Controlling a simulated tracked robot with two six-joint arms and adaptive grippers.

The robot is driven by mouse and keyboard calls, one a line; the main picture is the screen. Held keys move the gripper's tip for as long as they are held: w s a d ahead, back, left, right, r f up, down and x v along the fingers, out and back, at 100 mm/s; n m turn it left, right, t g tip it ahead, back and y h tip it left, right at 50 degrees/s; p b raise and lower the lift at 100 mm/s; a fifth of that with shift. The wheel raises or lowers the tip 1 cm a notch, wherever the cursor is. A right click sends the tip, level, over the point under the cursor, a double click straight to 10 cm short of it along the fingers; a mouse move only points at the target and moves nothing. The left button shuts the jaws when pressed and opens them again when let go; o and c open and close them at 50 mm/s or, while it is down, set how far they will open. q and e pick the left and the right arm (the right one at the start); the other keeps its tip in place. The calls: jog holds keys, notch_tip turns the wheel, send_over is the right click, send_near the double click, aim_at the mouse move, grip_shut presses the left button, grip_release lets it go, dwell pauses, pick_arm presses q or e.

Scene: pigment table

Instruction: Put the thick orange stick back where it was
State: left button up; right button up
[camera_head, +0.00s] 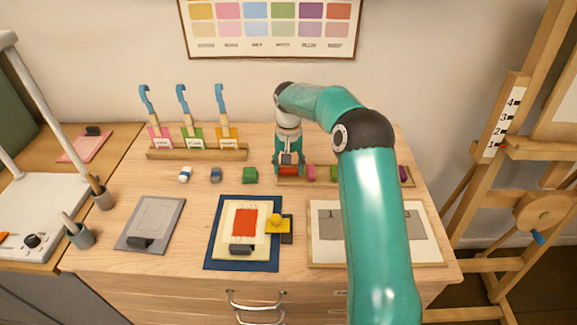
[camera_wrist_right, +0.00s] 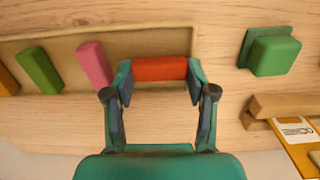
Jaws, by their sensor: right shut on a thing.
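The thick orange stick (camera_head: 289,171) is reddish-orange and lies level between the fingers of my right gripper (camera_head: 290,165). In the right wrist view the stick (camera_wrist_right: 160,69) spans from one fingertip to the other, and the gripper is shut on its two ends. It is at the left end of the shallow wooden tray (camera_head: 281,182) in the head view, within the tray's outline. I cannot tell whether it touches the tray floor. A pink stick (camera_wrist_right: 95,65) and a green stick (camera_wrist_right: 40,71) lie in the same tray. My left gripper is not in view.
A green block (camera_head: 250,175) stands just left of the tray, with a blue-grey block (camera_head: 216,175) and a white-and-blue one (camera_head: 185,174) further left. A wooden rack (camera_head: 200,154) holds blue-handled tools behind them. My right arm hides part of the tray and a framed sheet (camera_head: 430,232).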

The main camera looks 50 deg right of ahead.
aim_at(289, 168)
jog(key=shift+s+a+f+b, duration=0.1)
jog(key=shift+s+f+b, duration=0.15)
jog(key=shift+f, duration=0.35)
jog(key=o, duration=0.9)
jog(key=shift+c, duration=0.2)
jog(key=shift+o, duration=1.2)
jog(key=shift+w+f, duration=0.15)
jog(key=shift+w, duration=0.05)
jog(key=shift+r, duration=0.2)
jog(key=shift+r+p, duration=0.35)
jog(key=shift+r, duration=0.2)
notch_tip(289, 168, up, 12)
